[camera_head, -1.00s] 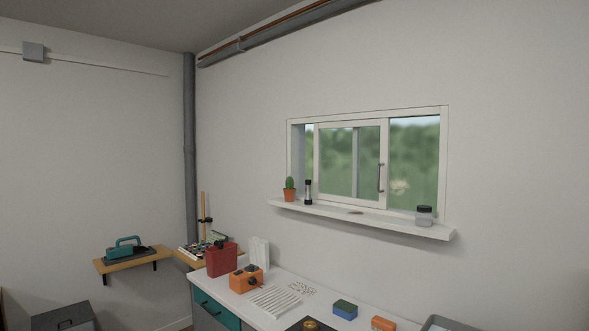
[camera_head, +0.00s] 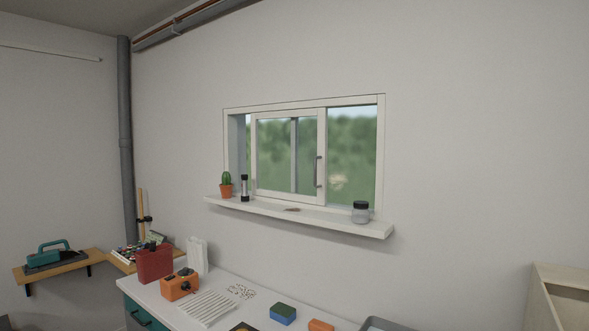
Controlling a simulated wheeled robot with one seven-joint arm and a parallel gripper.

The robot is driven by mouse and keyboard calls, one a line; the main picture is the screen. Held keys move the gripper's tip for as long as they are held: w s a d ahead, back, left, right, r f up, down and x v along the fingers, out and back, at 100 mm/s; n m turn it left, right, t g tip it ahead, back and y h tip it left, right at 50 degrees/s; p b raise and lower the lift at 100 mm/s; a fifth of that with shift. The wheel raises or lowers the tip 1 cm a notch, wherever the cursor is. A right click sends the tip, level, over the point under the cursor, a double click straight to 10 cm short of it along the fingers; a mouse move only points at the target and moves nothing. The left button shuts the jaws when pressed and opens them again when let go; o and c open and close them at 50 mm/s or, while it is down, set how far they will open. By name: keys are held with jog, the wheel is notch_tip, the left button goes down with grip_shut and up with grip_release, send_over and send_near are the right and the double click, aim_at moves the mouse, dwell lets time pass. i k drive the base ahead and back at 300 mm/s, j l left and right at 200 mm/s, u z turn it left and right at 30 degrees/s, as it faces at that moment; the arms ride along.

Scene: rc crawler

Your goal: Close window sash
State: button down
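The window (camera_head: 305,101) is set in the wall above a counter. Its white-framed sliding sash (camera_head: 322,160) stands partway along the frame, with an open gap at its left side. A dark vertical handle (camera_head: 319,171) is on the sash's right stile. My gripper is not in view.
The counter (camera_head: 165,298) below carries a red canister (camera_head: 154,263), an orange device (camera_head: 180,285), a white rack (camera_head: 209,308) and a blue-green box (camera_head: 283,314). A shelf (camera_head: 60,265) is at left. A pale cabinet (camera_head: 562,297) stands at right.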

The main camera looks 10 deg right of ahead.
aim_at(320, 161)
jog(key=i+j+z, duration=0.1)
jog(key=i+j, duration=0.65)
jog(key=i+j+z, duration=0.15)
jog(key=i+j, duration=0.2)
jog(key=i+j+z, duration=0.1)
jog(key=i+j, duration=0.2)
jog(key=j, duration=0.25)
jog(key=i+j, duration=0.35)
jog(key=j, duration=0.15)
jog(key=l+z, duration=0.05)
